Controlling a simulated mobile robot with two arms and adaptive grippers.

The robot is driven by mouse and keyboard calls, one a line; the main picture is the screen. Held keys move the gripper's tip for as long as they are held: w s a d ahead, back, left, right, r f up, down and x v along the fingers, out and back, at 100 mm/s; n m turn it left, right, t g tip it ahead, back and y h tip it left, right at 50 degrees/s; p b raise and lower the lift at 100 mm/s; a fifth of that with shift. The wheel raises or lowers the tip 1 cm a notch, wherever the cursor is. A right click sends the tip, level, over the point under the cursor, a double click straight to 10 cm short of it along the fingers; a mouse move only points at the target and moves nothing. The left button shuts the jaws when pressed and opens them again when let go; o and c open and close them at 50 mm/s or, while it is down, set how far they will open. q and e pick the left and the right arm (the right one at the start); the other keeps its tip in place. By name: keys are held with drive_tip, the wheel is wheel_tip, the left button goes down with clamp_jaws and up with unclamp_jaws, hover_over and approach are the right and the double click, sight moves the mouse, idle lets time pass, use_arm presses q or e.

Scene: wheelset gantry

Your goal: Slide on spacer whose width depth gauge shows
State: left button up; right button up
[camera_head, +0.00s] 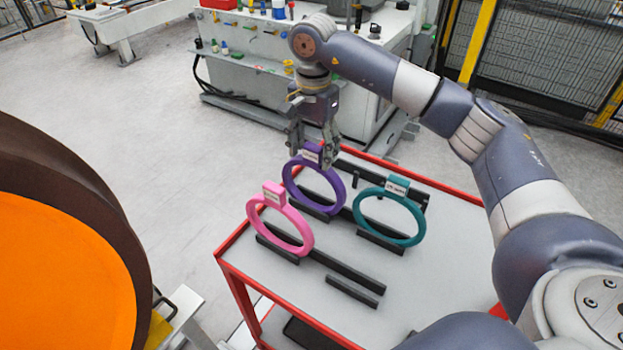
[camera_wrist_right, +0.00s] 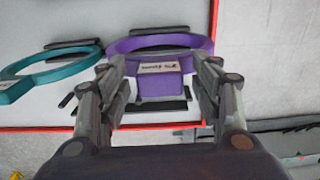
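Three spacer rings with labelled tabs stand in black holders on a red-edged cart: a pink spacer (camera_head: 281,228), a purple spacer (camera_head: 288,183) and a teal spacer (camera_head: 420,222). The label text is too small to read. My right gripper (camera_head: 318,160) is over the purple spacer's tab. In the right wrist view, the purple spacer (camera_wrist_right: 159,88) has its tab between the two spread fingers of the gripper (camera_wrist_right: 163,90), with gaps visible on both sides. The teal spacer (camera_wrist_right: 40,76) lies to the left there. No depth gauge is clearly visible. My left gripper is out of view.
The cart (camera_head: 335,318) has a grey top with black rails. A large orange-faced wheel (camera_head: 60,270) stands at left. A workbench (camera_head: 260,60) with small coloured items is behind the cart, and a yellow-framed fence (camera_head: 540,50) at back right.

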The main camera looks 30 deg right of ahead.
drive_tip(key=c, duration=0.9)
drive_tip(key=shift+c, duration=0.4)
drive_tip(key=shift+r+p, duration=1.45)
drive_tip(key=shift+r, duration=0.7)
drive_tip(key=shift+r+p, duration=1.4)
drive_tip(key=shift+r, duration=0.75)
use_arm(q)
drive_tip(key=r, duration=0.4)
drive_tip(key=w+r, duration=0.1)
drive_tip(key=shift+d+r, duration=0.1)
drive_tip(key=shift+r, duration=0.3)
